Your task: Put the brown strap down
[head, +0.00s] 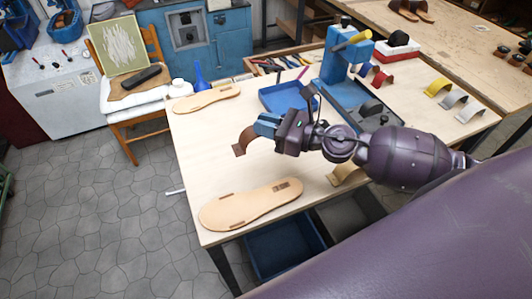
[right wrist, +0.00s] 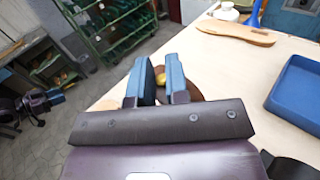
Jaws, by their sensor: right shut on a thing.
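The brown strap (head: 244,142), a curved band with a flat end, is in the blue-tipped fingers of my right gripper (head: 264,126). It is over the worktable (head: 205,155), between two tan sandal soles; I cannot tell whether it touches the top. In the right wrist view, the strap (right wrist: 195,94) shows partly behind the fingers of the right gripper (right wrist: 160,82), which hide the rest. The near sole (head: 250,205) lies by the table's front edge, and the far sole (head: 206,98) by the back left. My left gripper is not in view.
A blue tray (head: 284,99) and blue press (head: 340,65) stand behind my right arm. A tan strap (head: 345,174) lies partly under the arm. Yellow (head: 437,86) and grey straps (head: 470,109) lie at right. Bare tabletop surrounds the near sole.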

